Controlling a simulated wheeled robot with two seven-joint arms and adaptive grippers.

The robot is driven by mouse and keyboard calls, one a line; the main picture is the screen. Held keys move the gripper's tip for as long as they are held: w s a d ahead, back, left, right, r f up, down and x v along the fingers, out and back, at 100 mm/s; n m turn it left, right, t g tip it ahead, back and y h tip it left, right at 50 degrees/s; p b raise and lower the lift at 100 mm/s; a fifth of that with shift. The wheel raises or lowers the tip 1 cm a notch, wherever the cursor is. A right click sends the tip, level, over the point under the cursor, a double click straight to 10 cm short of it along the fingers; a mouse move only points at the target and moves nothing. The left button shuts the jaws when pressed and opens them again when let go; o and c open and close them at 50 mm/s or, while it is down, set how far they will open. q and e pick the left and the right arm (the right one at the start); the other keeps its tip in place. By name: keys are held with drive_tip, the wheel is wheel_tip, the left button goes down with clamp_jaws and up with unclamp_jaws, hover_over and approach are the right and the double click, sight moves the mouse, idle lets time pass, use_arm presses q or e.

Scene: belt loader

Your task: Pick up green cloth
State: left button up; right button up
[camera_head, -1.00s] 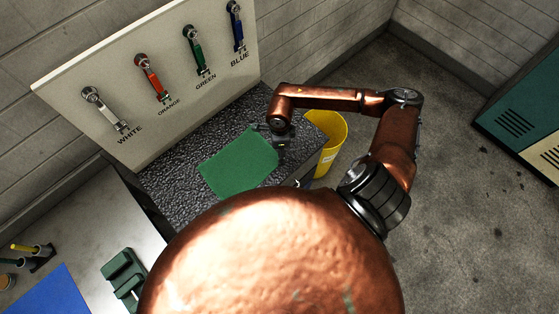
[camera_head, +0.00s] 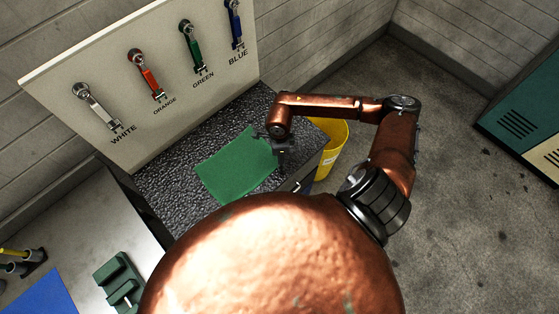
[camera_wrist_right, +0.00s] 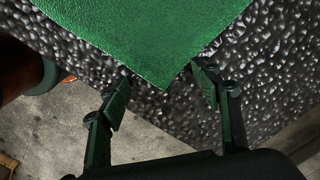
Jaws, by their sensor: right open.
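The green cloth (camera_head: 237,167) lies flat on the dark, bumpy countertop (camera_head: 178,184), below the tool board. It also shows in the right wrist view (camera_wrist_right: 155,35), where one corner points toward my right gripper. My right gripper (camera_head: 277,150) is at the cloth's right edge in the head view. In the right wrist view its two fingers (camera_wrist_right: 160,92) are spread apart, with the cloth's corner reaching between their tips. The fingers hold nothing. Whether the fingertips touch the counter is unclear. My left gripper is out of view.
A board with white, orange, green and blue labelled tools (camera_head: 147,75) stands behind the counter. A yellow bin (camera_head: 333,145) is right of the counter. A metal table (camera_head: 85,235) at left bears a green holder (camera_head: 120,282) and a blue mat (camera_head: 42,295).

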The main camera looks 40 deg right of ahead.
drive_tip(key=shift+s+f, duration=0.15)
drive_tip(key=shift+f, duration=0.05)
clamp_jaws()
idle(1.3)
wheel_tip(320, 180, up, 12)
drive_tip(key=p, duration=0.6)
drive_tip(key=shift+r, duration=0.15)
wheel_tip(320, 180, up, 27)
drive_tip(key=p, duration=0.4)
idle(0.4)
